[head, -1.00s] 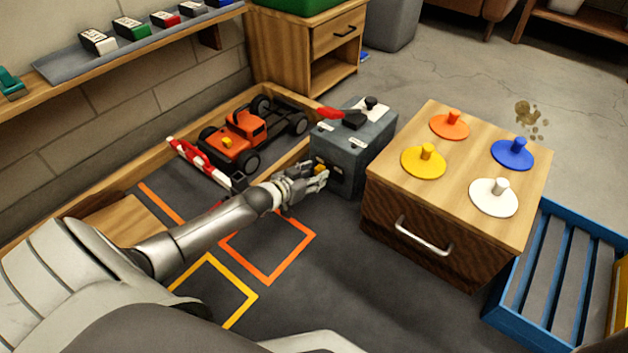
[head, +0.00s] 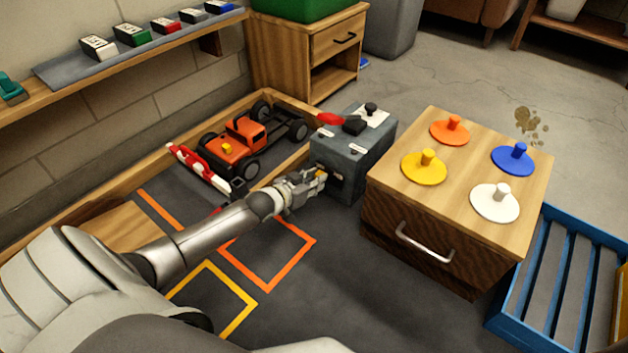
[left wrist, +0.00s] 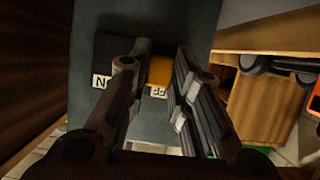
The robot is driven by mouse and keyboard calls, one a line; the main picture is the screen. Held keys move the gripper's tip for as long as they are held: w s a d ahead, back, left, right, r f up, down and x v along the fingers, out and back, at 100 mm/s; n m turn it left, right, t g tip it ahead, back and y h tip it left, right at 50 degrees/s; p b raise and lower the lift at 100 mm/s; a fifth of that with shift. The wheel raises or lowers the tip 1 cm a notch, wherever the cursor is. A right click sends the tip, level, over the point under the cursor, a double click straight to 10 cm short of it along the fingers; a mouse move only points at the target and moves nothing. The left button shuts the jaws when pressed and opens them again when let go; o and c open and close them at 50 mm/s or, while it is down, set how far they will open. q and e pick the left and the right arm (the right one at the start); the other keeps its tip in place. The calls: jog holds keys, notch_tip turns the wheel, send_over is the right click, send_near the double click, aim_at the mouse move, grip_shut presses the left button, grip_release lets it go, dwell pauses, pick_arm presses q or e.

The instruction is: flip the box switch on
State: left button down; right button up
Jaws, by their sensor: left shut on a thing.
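The grey box (head: 350,165) stands on the dark mat, left of the wooden drawer cabinet. A red lever (head: 330,119) and a black knob are on its top. My left gripper (head: 321,182) is at the box's near left side. In the left wrist view, the orange switch (left wrist: 160,70) sits on the dark box face between the two fingers, and my left gripper (left wrist: 160,85) is shut on it. A white label reading "N" (left wrist: 101,82) shows left of the switch, and one reading "FF" (left wrist: 158,92) shows just below it. My right gripper is out of view.
The wooden cabinet (head: 420,230) with coloured knobbed discs stands close right of the box. An orange toy truck (head: 240,140) sits behind my left arm, near a red-and-white barrier (head: 198,167). A blue slatted crate (head: 555,285) is at the lower right.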

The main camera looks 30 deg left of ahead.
pick_arm(q)
jog(key=shift+d+r+p, duration=0.2)
jog(key=shift+d+p, duration=0.85)
jog(key=shift+p, duration=0.1)
jog(key=shift+s+d, duration=0.1)
jog(key=shift+d, duration=0.25)
jog(key=shift+d+f+p, duration=0.2)
jog(key=shift+d+p, duration=0.05)
jog(key=shift+p, duration=0.1)
jog(key=c, duration=1.3)
grip_release()
jog(key=shift+d, duration=0.1)
jog(key=shift+s, duration=0.1)
